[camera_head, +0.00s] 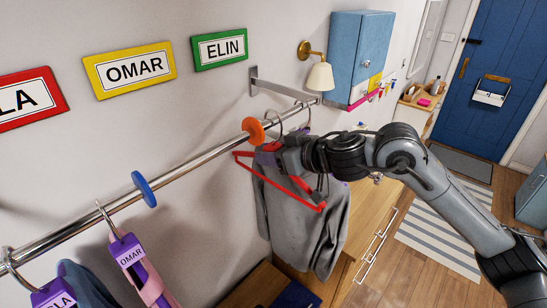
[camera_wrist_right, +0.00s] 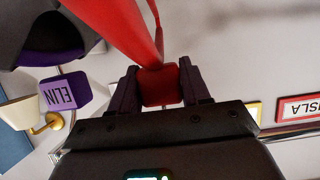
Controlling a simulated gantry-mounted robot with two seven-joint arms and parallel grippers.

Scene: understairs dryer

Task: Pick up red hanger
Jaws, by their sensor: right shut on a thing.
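The red hanger (camera_head: 303,187) is at the rail's far section, in front of a grey garment (camera_head: 285,215). My right gripper (camera_head: 275,158) is at the hanger's top, just below the rail. In the right wrist view, my right gripper (camera_wrist_right: 159,88) is shut on the red hanger (camera_wrist_right: 120,30), with a red block-like part between its fingers. The hanger's hook is largely hidden by my gripper, and I cannot tell whether it still rests on the rail. My left gripper is not in view.
The metal rail (camera_head: 185,170) carries an orange disc (camera_head: 254,131) and a blue disc (camera_head: 144,188). Purple-tagged hangers (camera_head: 128,252) hang at lower left. A blue cabinet (camera_head: 357,55) and lamp (camera_head: 319,76) are on the wall behind.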

